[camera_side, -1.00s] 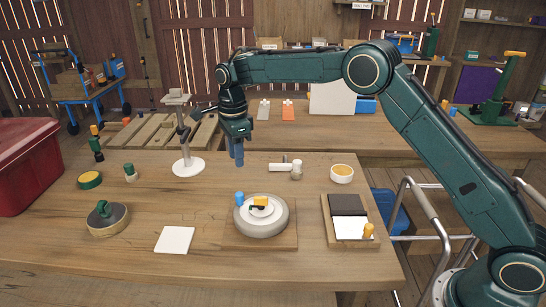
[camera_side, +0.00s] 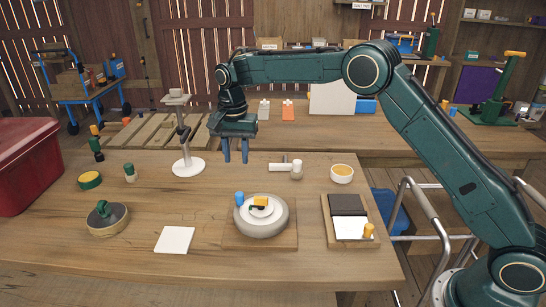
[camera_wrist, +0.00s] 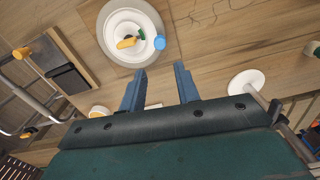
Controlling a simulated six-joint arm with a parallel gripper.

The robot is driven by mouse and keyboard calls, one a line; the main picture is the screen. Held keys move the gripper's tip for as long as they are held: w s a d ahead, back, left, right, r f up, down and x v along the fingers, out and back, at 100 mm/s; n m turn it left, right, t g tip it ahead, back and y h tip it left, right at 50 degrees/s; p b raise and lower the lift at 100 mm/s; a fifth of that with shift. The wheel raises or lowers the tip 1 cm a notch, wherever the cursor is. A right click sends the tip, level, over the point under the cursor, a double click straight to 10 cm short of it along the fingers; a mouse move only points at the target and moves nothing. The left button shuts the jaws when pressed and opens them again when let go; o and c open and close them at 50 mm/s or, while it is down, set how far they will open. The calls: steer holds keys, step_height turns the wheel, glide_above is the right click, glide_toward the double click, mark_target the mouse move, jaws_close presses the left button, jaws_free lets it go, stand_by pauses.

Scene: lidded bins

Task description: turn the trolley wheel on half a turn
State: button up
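The trolley wheel, a grey disc with a pale hub (camera_side: 276,226), lies flat on a square wooden board (camera_side: 231,240) on the table. A blue peg (camera_side: 239,198) stands at its rim, on the far left side in the side view. A yellow piece (camera_side: 260,201) sits on the hub. In the wrist view the wheel (camera_wrist: 110,38) is at the top, with the blue peg (camera_wrist: 159,42) on its right and the yellow piece (camera_wrist: 126,43) near its middle. My gripper (camera_side: 236,160) points down above the table, behind the wheel and apart from it. Its blue fingers (camera_wrist: 157,73) are spread and empty.
A white stand (camera_side: 188,166) is left of my gripper. A white cylinder part (camera_side: 296,169) and a yellow-topped cup (camera_side: 342,174) are to the right. A tray with dark and white pads (camera_side: 347,205) flanks the wheel's board; a white square (camera_side: 174,240) lies left.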

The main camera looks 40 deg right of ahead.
mark_target(239, 193)
steer(key=shift+f, duration=0.15)
step_height(239, 193, down, 14)
steer(key=shift+r, duration=0.25)
stand_by(0.6)
jaws_close()
